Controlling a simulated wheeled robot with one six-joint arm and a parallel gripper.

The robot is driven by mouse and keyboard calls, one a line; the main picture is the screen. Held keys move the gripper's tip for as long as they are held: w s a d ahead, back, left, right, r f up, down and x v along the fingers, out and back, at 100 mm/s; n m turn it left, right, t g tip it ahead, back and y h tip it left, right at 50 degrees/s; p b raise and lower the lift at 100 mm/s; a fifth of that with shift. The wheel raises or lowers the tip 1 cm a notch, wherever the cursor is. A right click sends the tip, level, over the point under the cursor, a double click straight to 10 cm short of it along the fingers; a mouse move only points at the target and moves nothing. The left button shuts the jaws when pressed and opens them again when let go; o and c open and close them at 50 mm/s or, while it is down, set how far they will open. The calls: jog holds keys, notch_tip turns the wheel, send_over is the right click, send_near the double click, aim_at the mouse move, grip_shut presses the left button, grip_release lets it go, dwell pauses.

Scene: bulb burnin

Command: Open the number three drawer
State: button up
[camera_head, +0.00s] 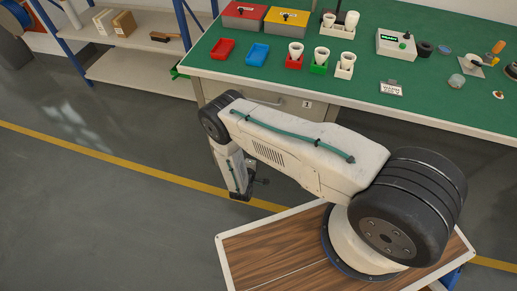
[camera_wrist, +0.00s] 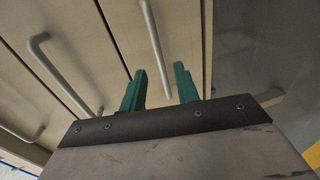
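The drawer cabinet (camera_head: 240,88) stands under the green bench. Its top drawer front shows a handle (camera_head: 262,101) and a small number label (camera_head: 307,104); my arm hides the lower fronts. In the wrist view, several bar handles cross the cream drawer fronts. The one nearest the floor side, a lowest handle (camera_wrist: 153,45), has its near end in line with the gap between my fingers. Another handle (camera_wrist: 62,75) is further left. No number shows there. My gripper (camera_wrist: 160,80) is open, with two green fingers apart and nothing held; contact with the handle cannot be told.
The bench top (camera_head: 350,90) carries red and blue trays, coloured cup holders and a meter box (camera_head: 396,44). A shelf rack (camera_head: 135,65) stands at left. Open grey floor (camera_head: 90,200) with a yellow line lies left of my arm.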

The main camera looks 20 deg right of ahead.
jog(key=x, duration=0.5)
jog(key=shift+w, duration=0.1)
